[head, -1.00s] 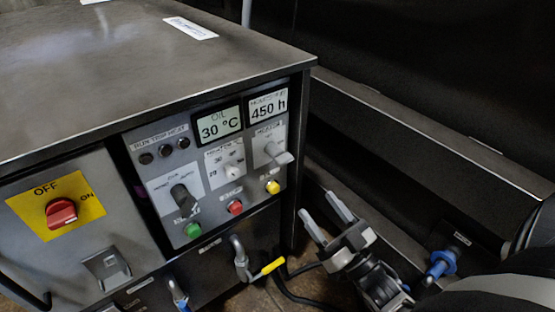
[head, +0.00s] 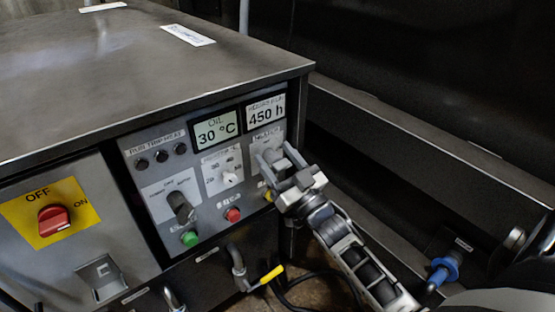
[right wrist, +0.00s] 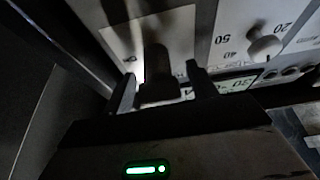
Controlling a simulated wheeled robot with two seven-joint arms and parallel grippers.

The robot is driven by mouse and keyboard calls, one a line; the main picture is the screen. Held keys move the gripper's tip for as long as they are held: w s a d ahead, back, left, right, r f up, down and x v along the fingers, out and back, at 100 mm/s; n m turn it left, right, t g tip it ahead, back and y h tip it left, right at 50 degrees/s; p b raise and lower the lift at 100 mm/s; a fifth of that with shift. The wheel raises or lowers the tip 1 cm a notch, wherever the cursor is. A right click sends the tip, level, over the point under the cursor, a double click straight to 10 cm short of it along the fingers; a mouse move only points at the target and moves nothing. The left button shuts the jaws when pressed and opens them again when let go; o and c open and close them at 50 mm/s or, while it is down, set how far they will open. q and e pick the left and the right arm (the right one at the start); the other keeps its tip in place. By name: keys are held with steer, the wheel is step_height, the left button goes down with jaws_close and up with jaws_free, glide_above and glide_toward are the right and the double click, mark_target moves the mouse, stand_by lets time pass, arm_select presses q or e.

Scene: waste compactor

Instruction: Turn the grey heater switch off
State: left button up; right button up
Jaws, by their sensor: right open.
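The grey heater switch is at the upper right of the control panel (head: 158,206), under the 450 h display. In the head view my right gripper (head: 276,156) covers most of it. In the right wrist view the switch knob (right wrist: 157,72) stands dark between the two fingers of my right gripper (right wrist: 161,88). The fingers are open, one on each side of the knob. I cannot tell whether either finger touches it. Its pointer direction is hard to read now. My left gripper is not in view.
A small thermostat dial (head: 230,180) is just left of the gripper. The black selector (head: 182,207), green button (head: 190,238), red button (head: 233,215) and red main switch (head: 54,220) are further left. A yellow-handled valve (head: 271,274) is below.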

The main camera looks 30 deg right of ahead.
steer(key=c, duration=1)
